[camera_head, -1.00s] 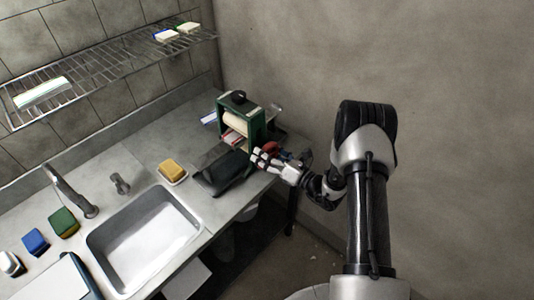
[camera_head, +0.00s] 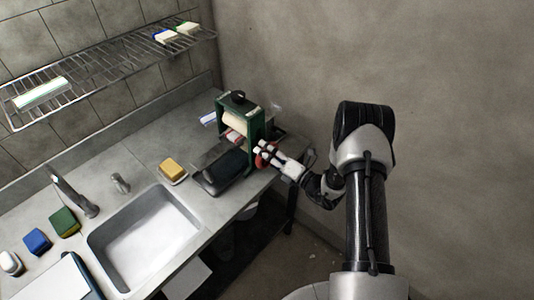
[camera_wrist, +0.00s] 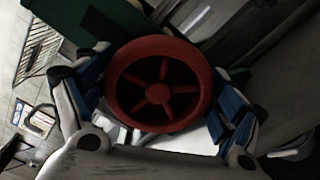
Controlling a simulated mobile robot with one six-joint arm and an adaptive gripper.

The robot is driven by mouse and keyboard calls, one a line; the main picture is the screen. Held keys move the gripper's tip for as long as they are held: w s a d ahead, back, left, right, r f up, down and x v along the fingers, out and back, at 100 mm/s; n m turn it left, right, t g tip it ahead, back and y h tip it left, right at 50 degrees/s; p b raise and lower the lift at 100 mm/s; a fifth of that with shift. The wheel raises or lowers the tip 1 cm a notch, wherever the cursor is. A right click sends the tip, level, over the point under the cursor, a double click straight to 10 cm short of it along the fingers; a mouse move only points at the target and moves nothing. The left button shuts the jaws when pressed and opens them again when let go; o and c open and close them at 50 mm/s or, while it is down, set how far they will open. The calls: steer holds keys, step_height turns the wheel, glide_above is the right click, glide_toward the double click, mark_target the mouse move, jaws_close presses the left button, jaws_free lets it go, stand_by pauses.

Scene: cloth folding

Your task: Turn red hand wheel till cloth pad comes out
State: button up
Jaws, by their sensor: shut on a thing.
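The red hand wheel (camera_wrist: 158,93) fills the middle of the wrist view, its spokes and hub facing me. My gripper (camera_wrist: 160,84) has its blue-padded fingers on both sides of the rim and is shut on it. In the head view my gripper (camera_head: 266,152) is at the front right side of the green dispenser (camera_head: 254,131), and the red wheel (camera_head: 259,160) shows partly behind the fingers. A cream roll (camera_head: 238,119) sits inside the dispenser frame, with a red and white piece (camera_head: 234,136) below it. I cannot tell whether a cloth pad is on the dark tray (camera_head: 212,188).
A yellow sponge on a dish (camera_head: 173,171) lies left of the tray. The sink (camera_head: 145,235), tap (camera_head: 72,192) and green (camera_head: 64,222) and blue (camera_head: 36,241) sponges are further left. A wire rack (camera_head: 110,62) hangs above. The wall is close on the right.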

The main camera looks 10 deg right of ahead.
steer(key=o, duration=0.9)
steer(key=shift+o, duration=0.2)
steer(key=v, duration=1.2)
